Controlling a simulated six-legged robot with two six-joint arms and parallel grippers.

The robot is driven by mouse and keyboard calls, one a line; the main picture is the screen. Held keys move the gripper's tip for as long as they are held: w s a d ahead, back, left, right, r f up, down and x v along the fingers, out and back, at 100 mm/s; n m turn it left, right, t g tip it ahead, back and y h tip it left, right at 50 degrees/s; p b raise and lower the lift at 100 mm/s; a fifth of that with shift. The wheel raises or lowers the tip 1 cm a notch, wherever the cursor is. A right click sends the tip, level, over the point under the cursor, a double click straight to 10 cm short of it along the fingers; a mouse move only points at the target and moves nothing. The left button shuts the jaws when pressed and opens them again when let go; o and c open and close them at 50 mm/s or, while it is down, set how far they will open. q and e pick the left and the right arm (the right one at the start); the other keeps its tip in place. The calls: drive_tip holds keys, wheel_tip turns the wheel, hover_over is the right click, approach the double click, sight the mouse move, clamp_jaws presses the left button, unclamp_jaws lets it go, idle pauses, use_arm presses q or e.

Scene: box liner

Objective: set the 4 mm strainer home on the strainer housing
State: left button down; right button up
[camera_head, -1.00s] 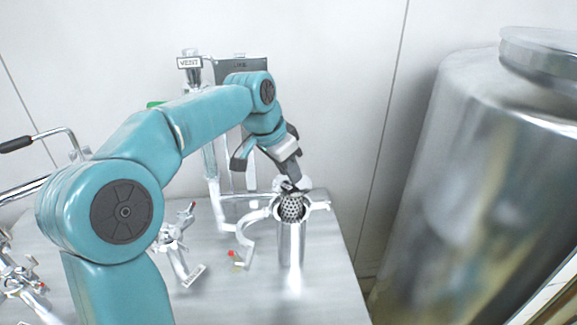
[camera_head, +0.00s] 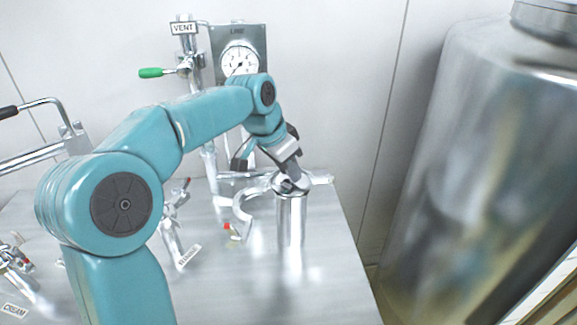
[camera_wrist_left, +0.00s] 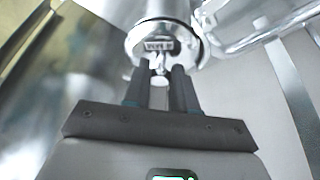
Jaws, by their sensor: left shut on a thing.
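The strainer housing (camera_head: 290,222) is an upright, shiny metal cylinder on the bench. Its open clamp ring reaches out to the left of its mouth. My left gripper (camera_head: 291,182) is at the housing's mouth, seen in the head view. In the left wrist view my left gripper (camera_wrist_left: 160,78) is shut on the small stem of the 4 mm strainer (camera_wrist_left: 162,47), whose marked top sits within the round rim. The strainer's perforated basket is hidden, apparently inside the housing; I cannot tell whether it is fully seated. My right gripper is not in view.
A large steel tank (camera_head: 480,170) stands at the right. Behind my left arm are a gauge (camera_head: 241,62) and a green-handled valve (camera_head: 165,72) under a VENT label (camera_head: 184,28). Several labelled valves stand on the left of the bench (camera_head: 225,285).

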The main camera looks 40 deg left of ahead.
use_arm(q)
drive_tip(key=shift+f, duration=0.25)
idle(0.6)
drive_tip(key=c, duration=0.8)
unclamp_jaws()
drive_tip(key=shift+f, duration=0.1)
drive_tip(key=p+v, duration=0.2)
drive_tip(key=v, duration=1.4)
drive_tip(key=shift+d+r, duration=0.1)
drive_tip(key=shift+r, duration=0.2)
